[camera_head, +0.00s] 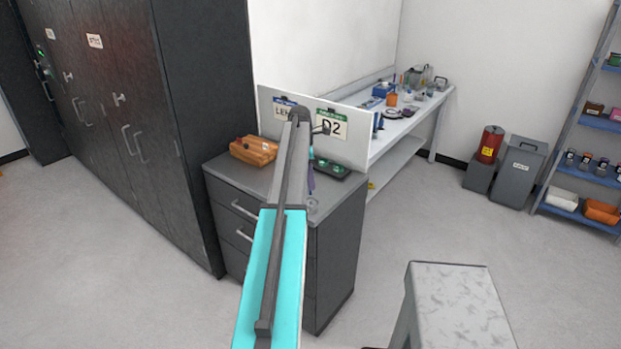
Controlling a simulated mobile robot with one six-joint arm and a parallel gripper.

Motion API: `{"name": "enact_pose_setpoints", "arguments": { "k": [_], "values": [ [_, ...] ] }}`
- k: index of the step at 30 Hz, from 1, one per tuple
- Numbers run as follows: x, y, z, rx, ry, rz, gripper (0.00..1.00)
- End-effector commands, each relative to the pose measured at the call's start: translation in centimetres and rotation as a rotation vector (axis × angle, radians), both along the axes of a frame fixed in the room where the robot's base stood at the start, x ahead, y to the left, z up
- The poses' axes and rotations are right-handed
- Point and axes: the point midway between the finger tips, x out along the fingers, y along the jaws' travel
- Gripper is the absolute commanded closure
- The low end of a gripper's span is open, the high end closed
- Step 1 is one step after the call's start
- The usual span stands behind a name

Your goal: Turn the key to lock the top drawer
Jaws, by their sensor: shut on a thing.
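The dark grey drawer cabinet (336,250) stands left of centre, beside the tall cabinets. Its top drawer (227,199) looks closed and has a bar handle (243,210). A second drawer with a handle (244,235) is below it. My own grey and cyan arm crosses in front of the cabinet and covers the right part of the drawer fronts. I cannot make out the key or the lock.
On the cabinet top are an orange-brown block-like object (254,150) and a dark tray with green items (333,169). A panel with signs (346,141) stands behind. Tall dark cabinets (205,90) are at left. A grey stool-like block (462,305) stands at front right. Floor between is free.

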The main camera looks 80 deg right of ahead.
Motion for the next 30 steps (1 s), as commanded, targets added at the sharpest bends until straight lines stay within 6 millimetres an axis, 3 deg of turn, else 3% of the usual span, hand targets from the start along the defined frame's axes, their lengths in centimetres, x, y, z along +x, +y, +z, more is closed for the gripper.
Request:
{"name": "enact_pose_setpoints", "arguments": {
  "k": [30],
  "values": [
    [0.1,0.0,-3.8,0.000,0.000,0.001,0.92]
  ]
}}
